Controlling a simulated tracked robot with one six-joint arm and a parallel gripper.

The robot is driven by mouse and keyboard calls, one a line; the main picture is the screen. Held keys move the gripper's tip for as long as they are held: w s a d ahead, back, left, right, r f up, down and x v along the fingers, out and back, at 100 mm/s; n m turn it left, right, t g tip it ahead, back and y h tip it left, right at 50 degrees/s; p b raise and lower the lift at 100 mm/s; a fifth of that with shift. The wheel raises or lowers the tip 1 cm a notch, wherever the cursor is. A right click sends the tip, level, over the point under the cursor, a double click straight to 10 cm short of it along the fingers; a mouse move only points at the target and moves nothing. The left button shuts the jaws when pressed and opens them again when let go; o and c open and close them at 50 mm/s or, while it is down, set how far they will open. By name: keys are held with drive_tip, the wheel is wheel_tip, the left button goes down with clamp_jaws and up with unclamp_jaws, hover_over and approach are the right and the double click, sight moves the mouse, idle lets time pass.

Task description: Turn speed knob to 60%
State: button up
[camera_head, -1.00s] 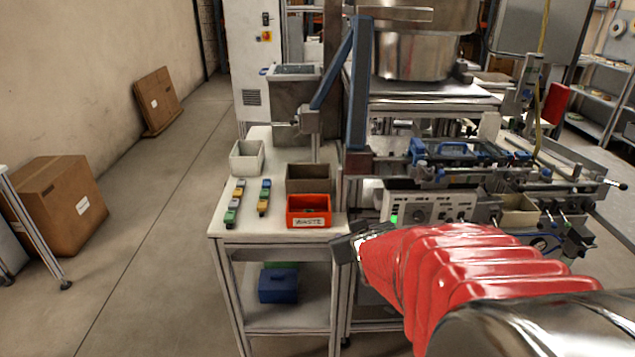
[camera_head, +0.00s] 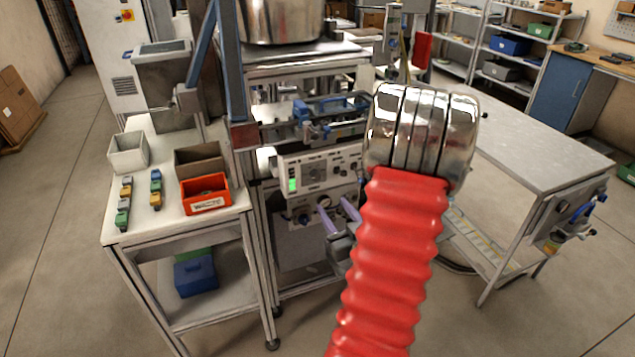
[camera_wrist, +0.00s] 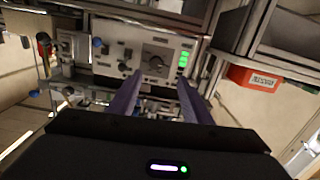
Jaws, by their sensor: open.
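A pale control panel (camera_head: 332,158) is on the machine front, with a lit green indicator (camera_head: 293,184) at its left end. I cannot read which one is marked speed, nor any knob's setting. My gripper (camera_head: 334,201) has its two purple fingers spread, below the panel in the head view. In the wrist view my gripper (camera_wrist: 159,84) is empty, its fingers apart on either side of the large knob's line.
A side table (camera_head: 130,228) at left holds an orange waste bin (camera_head: 205,196), a brown bin (camera_head: 199,161), a white bin (camera_head: 128,152) and small coloured blocks. A gauge and fittings lie below the panel. A grey bench (camera_head: 545,150) stands at right.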

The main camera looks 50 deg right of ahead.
sight(317, 179)
drive_tip(key=shift+s+d, duration=0.1)
drive_tip(key=shift+s, duration=0.45)
drive_tip(key=shift+w, duration=0.1)
drive_tip(key=x, duration=1.3)
drive_tip(key=shift+w+d+r, duration=0.25)
drive_tip(key=shift+w+d, duration=0.05)
drive_tip(key=shift+c, duration=0.6)
drive_tip(key=c, duration=0.9)
drive_tip(key=shift+c, duration=0.2)
